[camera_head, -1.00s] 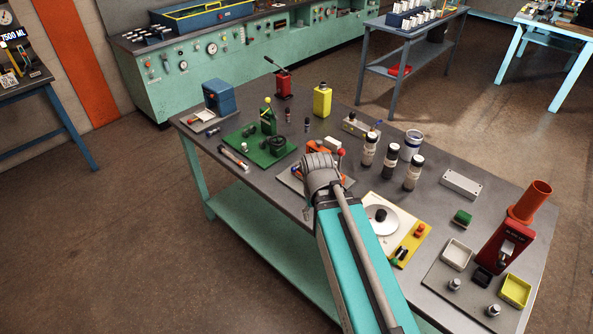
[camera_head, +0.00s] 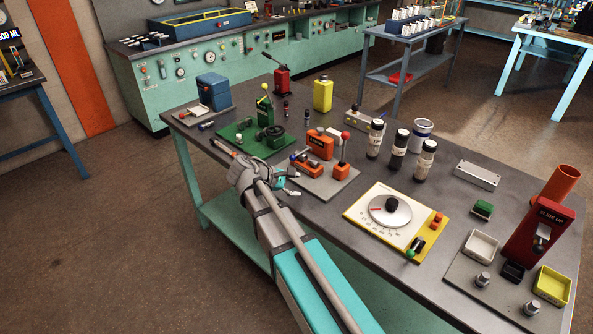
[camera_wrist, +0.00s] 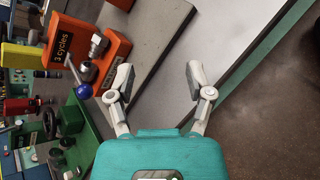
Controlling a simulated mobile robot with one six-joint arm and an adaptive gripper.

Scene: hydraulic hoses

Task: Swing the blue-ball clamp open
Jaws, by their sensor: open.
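The clamp is an orange block (camera_wrist: 75,40) labelled "3 cycles" at the upper left of the wrist view. A metal lever ends in a blue ball (camera_wrist: 84,91) on its near side. In the head view the blue ball (camera_head: 293,157) shows small beside the orange parts (camera_head: 308,168) on a grey plate. My gripper (camera_wrist: 159,68) is open and empty, its fingers apart over the plate and table edge. The ball lies left of the left finger, apart from it. In the head view my gripper (camera_head: 293,182) is at the plate's near left side.
A red-ball lever (camera_head: 345,136) stands at the right of the same grey plate (camera_head: 330,186). A green base (camera_head: 235,135) with a green device is to the left. Bottles (camera_head: 397,150) and a dial board (camera_head: 370,215) are to the right. The floor in front is free.

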